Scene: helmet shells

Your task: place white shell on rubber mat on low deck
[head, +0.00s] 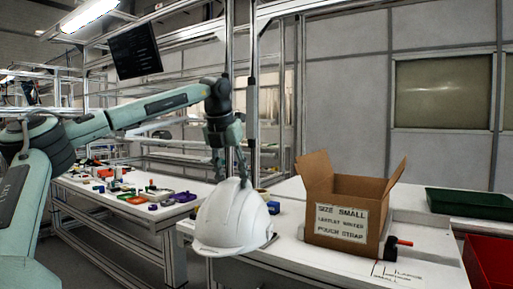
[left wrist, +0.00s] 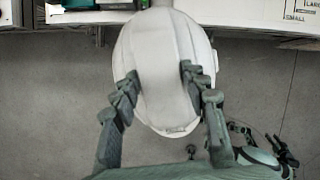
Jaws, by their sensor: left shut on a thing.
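The white shell (head: 232,217) hangs below my left gripper (head: 228,180) in the head view, in front of the near edge of the white table. My left gripper is shut on the shell. In the left wrist view the shell (left wrist: 163,70) fills the middle, with a finger of my left gripper (left wrist: 160,95) on each side of it. The floor shows below the shell there. I cannot make out a rubber mat or a low deck in either view.
An open cardboard box (head: 345,205) labelled "SIZE SMALL" stands on the white table (head: 300,262), with a red and black tool (head: 396,244) beside it. A green tray (head: 468,203) and a red bin (head: 487,262) are at right. A farther table at left holds several coloured parts.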

